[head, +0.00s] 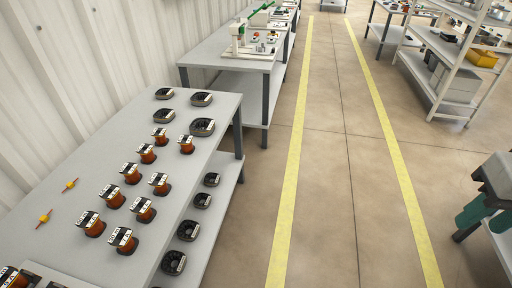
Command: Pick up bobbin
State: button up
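Several bobbins of copper-orange wire with dark flanges and white labels stand in rows on the near table (205,150) at the left. One bobbin (124,241) is near the table's right front edge, and another bobbin (91,224) is to its left. Farther back are a bobbin (186,144) and a bobbin (160,137). A partly cut-off bobbin (12,278) is at the bottom left corner. My gripper is not in view.
Dark round spools (202,127) lie at the table's far end, and more sit on its lower shelf (222,195). Two small yellow-orange parts (70,185) lie at the left. A second table (215,55) stands behind. The floor lane between yellow lines (293,175) is clear.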

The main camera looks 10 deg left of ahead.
aim_at(185, 141)
jog(key=z, duration=0.65)
jog(key=i, duration=1.75)
jog(key=u, duration=1.1)
jog(key=i, duration=0.9)
jog(key=u, duration=1.5)
jog(key=i, duration=0.5)
jog(key=u, duration=0.45)
